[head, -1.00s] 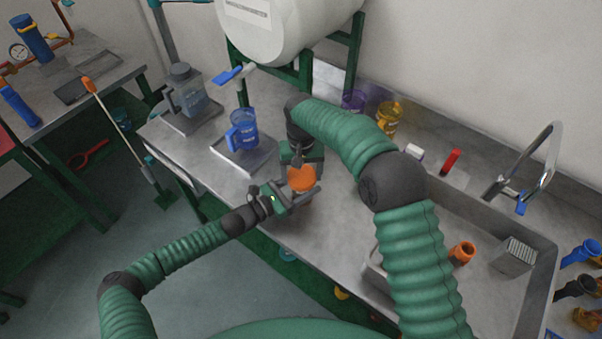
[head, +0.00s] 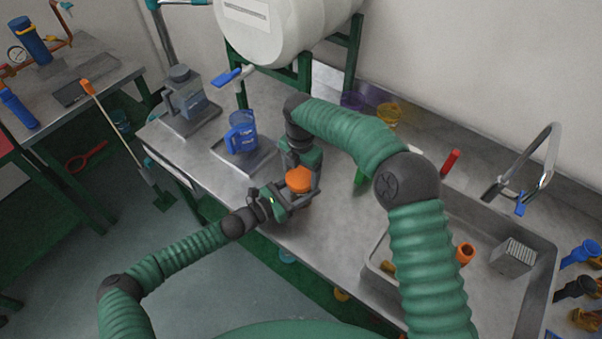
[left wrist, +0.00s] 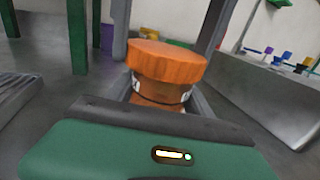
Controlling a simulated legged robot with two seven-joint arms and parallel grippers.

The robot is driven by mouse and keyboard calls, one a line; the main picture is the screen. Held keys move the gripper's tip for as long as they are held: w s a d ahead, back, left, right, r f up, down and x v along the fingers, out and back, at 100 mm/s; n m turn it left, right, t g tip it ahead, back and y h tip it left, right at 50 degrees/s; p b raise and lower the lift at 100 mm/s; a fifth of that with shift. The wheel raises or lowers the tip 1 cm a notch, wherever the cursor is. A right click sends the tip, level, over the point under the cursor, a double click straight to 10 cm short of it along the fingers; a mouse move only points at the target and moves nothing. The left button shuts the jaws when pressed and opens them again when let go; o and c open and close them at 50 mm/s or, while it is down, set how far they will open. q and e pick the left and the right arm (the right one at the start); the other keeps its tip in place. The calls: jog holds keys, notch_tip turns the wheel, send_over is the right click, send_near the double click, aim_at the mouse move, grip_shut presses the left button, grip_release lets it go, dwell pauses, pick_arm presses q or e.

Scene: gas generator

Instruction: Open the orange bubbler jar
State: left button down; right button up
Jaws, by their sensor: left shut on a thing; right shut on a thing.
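The orange bubbler jar has an orange ribbed lid (head: 299,180), and stands near the front edge of the metal counter. My left gripper (head: 298,196) comes in from the left and is shut on the jar body below the lid. The left wrist view shows the lid (left wrist: 166,62) on the jar, with the amber body (left wrist: 160,92) beneath it. My right gripper (head: 304,166) reaches down from above and behind and is shut at the lid. Its fingertips are partly hidden in the head view. Grey bars rise on both sides of the lid in the left wrist view.
A blue mug (head: 241,134) stands on a metal plate left of the jar. A grey jug (head: 186,92) stands farther left. A sink (head: 490,285) lies to the right, with an orange piece (head: 465,253) there. A yellow mug (head: 390,114) stands behind my right arm.

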aim_at(301, 176)
pick_arm(q)
jog(key=shift+f, duration=0.1)
pick_arm(e)
jog(key=shift+r, duration=0.15)
jog(key=shift+r, duration=1)
jog(key=shift+s+r, duration=0.1)
jog(key=shift+r, duration=1.95)
pick_arm(q)
jog(key=shift+c, duration=1.5)
grip_release()
